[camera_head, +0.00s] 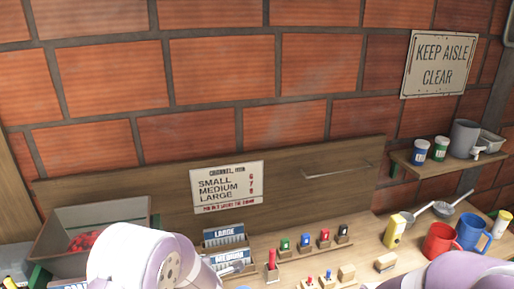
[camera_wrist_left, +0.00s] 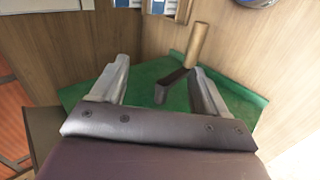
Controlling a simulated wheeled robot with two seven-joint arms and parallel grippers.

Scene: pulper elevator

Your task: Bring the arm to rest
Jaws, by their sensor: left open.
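My left gripper (camera_wrist_left: 155,88) shows in the left wrist view with its two fingers wide apart and nothing between them. A dark crank with a wooden handle (camera_wrist_left: 196,45) stands just beyond the fingers, near the right one. It appears apart from them, over a green surface (camera_wrist_left: 245,105). In the head view my left arm comes in at the bottom left and my right arm at the bottom right. Both grippers are outside the head view.
A grey bin with red fruit (camera_head: 95,212) stands at the left. LARGE and MEDIUM card holders (camera_head: 223,236), small colored-top blocks (camera_head: 304,241), a yellow bottle (camera_head: 395,231), a red mug (camera_head: 438,240) and a blue mug (camera_head: 471,232) crowd the bench. A shelf (camera_head: 425,167) hangs at right.

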